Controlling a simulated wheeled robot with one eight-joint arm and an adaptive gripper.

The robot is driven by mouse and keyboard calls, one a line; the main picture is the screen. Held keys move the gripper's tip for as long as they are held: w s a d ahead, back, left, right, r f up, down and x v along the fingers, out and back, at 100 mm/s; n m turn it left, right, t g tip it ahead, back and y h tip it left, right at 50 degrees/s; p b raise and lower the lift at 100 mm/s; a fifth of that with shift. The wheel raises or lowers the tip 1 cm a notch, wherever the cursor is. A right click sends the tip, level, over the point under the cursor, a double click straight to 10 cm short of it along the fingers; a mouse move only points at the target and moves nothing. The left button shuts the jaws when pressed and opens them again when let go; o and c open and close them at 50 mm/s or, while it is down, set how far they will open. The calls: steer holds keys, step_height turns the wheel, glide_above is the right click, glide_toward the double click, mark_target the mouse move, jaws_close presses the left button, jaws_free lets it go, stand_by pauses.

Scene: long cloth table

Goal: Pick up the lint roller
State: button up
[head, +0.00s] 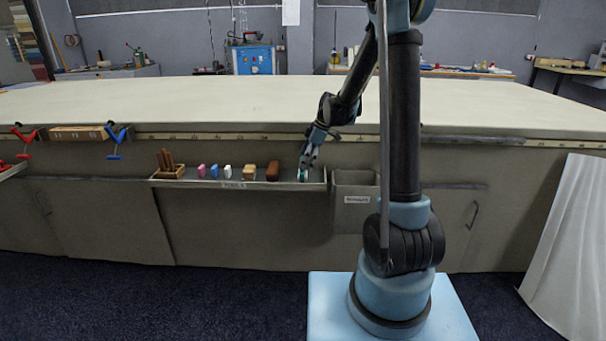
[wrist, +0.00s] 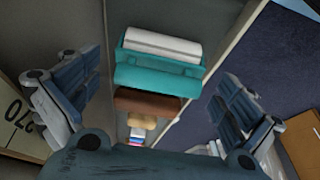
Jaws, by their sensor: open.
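The lint roller, a teal body with a white roll (wrist: 162,42), lies across the narrow tool shelf in the wrist view. In the head view it is small, at the right end of the shelf (head: 303,174). My gripper (head: 308,160) is above it, pointing down, and partly covers it. In the wrist view my open gripper (wrist: 160,76) has one finger on each side of the picture, with the roller between and beyond them. Nothing is held. I cannot tell the exact gap to the roller.
The shelf (head: 240,184) also holds a brown block (head: 273,171), a tan block (head: 249,172), small white, blue and pink items, and a wooden holder (head: 168,170). A grey bin (head: 355,195) is just right. The table edge overhangs behind; the floor in front is clear.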

steer(key=shift+x, duration=1.7)
steer(key=shift+r, duration=0.1)
steer(key=shift+c, duration=0.6)
steer(key=c, duration=0.7)
steer(key=shift+r, duration=0.1)
step_height(320, 180, up, 28)
